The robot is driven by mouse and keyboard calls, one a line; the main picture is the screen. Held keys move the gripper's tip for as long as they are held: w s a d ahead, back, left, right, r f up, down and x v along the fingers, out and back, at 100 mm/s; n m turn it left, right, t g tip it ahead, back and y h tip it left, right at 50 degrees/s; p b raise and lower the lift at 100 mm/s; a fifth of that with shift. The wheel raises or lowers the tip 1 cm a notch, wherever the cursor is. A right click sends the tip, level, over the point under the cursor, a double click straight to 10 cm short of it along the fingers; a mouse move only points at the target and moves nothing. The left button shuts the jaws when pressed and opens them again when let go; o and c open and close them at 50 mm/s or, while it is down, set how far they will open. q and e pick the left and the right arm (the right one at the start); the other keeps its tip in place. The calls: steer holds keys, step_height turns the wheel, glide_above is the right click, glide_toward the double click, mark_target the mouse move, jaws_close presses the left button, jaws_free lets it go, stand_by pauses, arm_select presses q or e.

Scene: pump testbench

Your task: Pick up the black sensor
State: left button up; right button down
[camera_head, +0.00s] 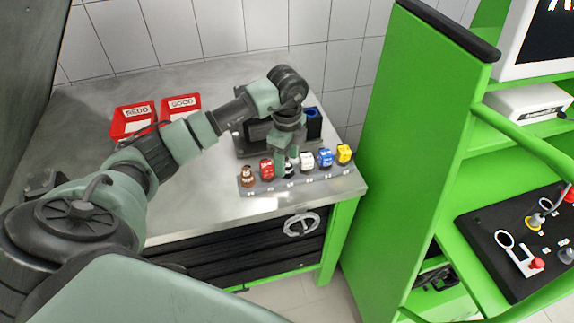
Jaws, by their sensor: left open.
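The black sensor (289,171) stands in a grey rack (266,188) near the front edge of the metal table, between a red sensor (266,169) and a white sensor (307,161). My left gripper (287,162) points down right over the black sensor and hides much of it. The gripper is open, with its fingertips low around or just above the sensor; I cannot tell whether they touch it. My right gripper is not in view.
A brown sensor (247,176), a blue sensor (325,158) and a yellow sensor (344,154) share the rack. A dark block (312,124) stands behind. Two red bins (128,122) (181,103) sit at the back left. A green panel (425,140) rises on the right.

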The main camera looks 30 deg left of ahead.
mark_target(289, 172)
arm_select(q)
step_height(289, 172, down, 3)
steer(key=shift+a+r, duration=0.1)
steer(key=shift+a, duration=0.05)
steer(key=shift+w+a+f, duration=0.15)
steer(key=shift+w+f, duration=0.1)
steer(key=shift+r, duration=0.1)
steer(key=shift+s+r, duration=0.1)
steer(key=c, duration=0.5)
steer(key=shift+d, duration=0.2)
steer(key=c, duration=0.5)
steer(key=shift+o, duration=0.2)
steer(key=shift+a, duration=0.1)
steer(key=shift+r, duration=0.1)
